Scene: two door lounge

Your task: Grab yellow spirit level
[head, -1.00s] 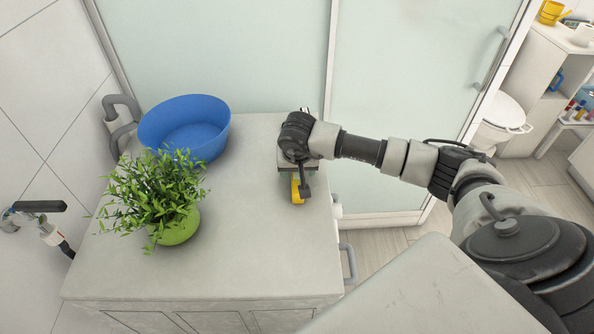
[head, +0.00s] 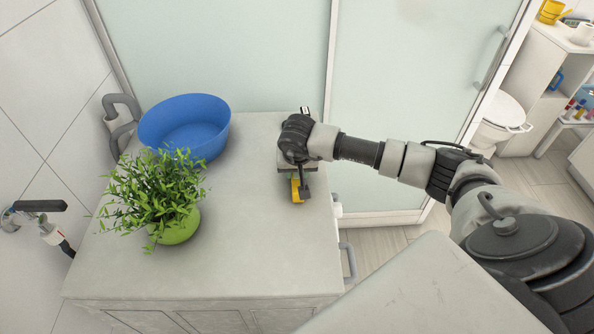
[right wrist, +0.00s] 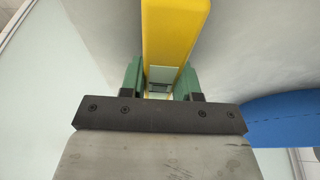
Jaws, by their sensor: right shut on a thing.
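The yellow spirit level (head: 297,191) shows under my right gripper (head: 299,184) at the right side of the cabinet top. Most of it is hidden by the gripper and wrist in the head view. In the right wrist view the yellow spirit level (right wrist: 174,40) runs up from between the green fingers of my right gripper (right wrist: 161,82). The fingers are closed on its two sides. I cannot tell whether it is touching the cabinet top. My left gripper is not in view.
The grey cabinet top (head: 250,240) also holds a blue basin (head: 185,125) at the back and a green potted plant (head: 160,205) at the left. Its front middle is clear. A frosted glass door (head: 410,90) stands behind. A toilet (head: 500,120) is at the far right.

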